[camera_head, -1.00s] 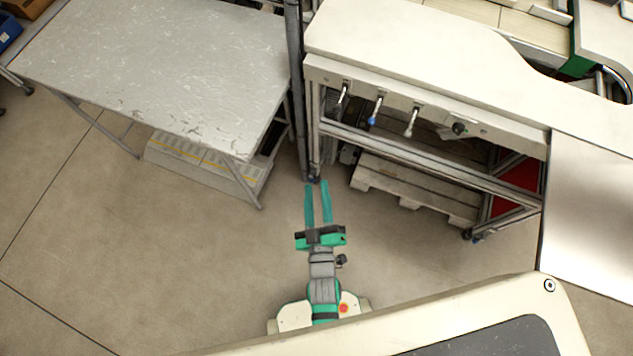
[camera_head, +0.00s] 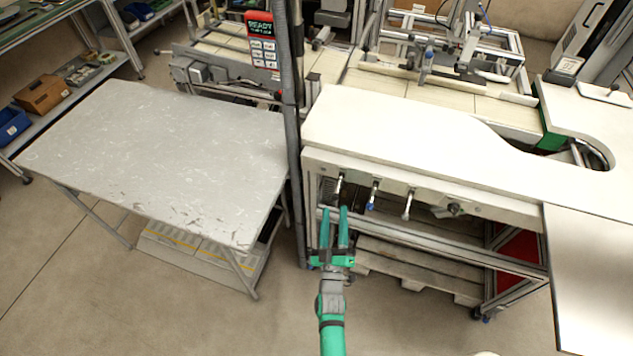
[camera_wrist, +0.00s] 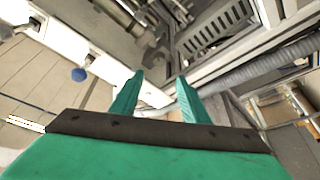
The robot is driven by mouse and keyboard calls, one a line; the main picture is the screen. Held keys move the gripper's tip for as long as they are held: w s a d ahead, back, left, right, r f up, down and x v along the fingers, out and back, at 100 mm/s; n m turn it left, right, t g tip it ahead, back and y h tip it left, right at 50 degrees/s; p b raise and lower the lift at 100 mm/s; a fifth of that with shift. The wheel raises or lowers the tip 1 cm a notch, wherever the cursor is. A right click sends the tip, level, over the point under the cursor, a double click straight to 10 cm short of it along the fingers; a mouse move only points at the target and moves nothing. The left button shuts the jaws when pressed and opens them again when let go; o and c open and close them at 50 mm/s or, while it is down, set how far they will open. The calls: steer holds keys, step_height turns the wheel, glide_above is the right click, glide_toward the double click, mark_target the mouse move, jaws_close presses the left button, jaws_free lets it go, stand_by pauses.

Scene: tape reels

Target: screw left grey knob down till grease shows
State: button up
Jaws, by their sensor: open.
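The left grey knob (camera_head: 338,187) hangs on a short stem under the front edge of the white worktop, at its left end. A blue-tipped knob (camera_head: 372,196) hangs to its right, and a second grey knob (camera_head: 408,206) is further right. My gripper (camera_head: 335,210) is open and empty, its two green fingers pointing up toward the left grey knob. I cannot tell whether they touch it. In the wrist view the open fingers (camera_wrist: 158,80) are apart, and the blue knob (camera_wrist: 79,74) shows at upper left. I cannot make out the left grey knob or any grease there.
A black knob (camera_head: 455,209) sits further right on the worktop's (camera_head: 400,130) front. A dark post (camera_head: 292,130) stands just left of the knobs. A scratched grey table (camera_head: 160,150) is at left. A pallet (camera_head: 420,265) lies under the worktop. Floor is clear at lower left.

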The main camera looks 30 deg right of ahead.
steer(key=x, duration=1.1)
steer(key=shift+w+d, duration=0.2)
steer(key=shift+d, duration=0.1)
steer(key=shift+r, duration=0.1)
steer(key=c, duration=1.1)
